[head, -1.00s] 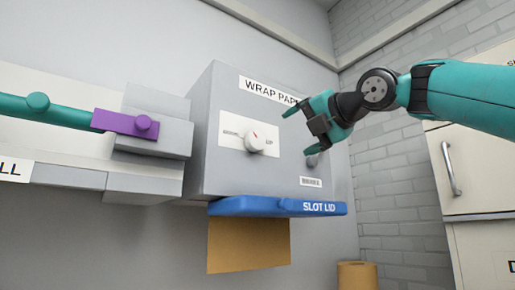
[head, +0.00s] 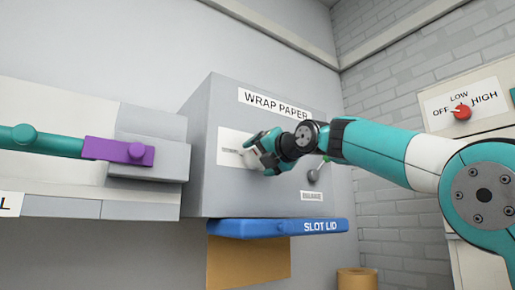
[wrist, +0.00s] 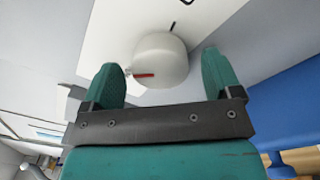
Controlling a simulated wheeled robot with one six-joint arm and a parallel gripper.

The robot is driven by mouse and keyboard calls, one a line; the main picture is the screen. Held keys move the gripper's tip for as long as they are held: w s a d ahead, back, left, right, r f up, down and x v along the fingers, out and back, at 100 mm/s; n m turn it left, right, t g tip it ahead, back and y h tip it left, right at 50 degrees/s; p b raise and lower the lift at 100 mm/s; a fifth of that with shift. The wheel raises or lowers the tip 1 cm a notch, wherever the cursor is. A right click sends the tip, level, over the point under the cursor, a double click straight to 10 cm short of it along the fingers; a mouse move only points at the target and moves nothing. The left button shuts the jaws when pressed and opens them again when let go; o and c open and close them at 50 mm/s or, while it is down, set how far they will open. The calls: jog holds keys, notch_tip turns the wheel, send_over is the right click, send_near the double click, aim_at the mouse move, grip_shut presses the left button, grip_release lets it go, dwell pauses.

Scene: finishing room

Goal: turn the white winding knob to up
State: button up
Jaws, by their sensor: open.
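The white winding knob (wrist: 160,58) is round with a red pointer line, on a white plate (head: 231,147) on the grey WRAP PAPER box (head: 200,180). In the wrist view the knob sits between the tips of my open fingers, and its red line points left in the picture. Gaps show on both sides, so the fingers look apart from it. In the head view my gripper (head: 258,157) is in front of the plate and hides most of the knob and the UP mark.
A small grey lever (head: 315,174) is on the box, right of my gripper. A blue SLOT LID (head: 270,228) juts out below, with brown paper (head: 245,262) under it. A red OFF/LOW/HIGH knob (head: 462,112) is at right.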

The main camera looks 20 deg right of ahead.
jog(key=shift+x, duration=0.75)
jog(key=c, duration=0.9)
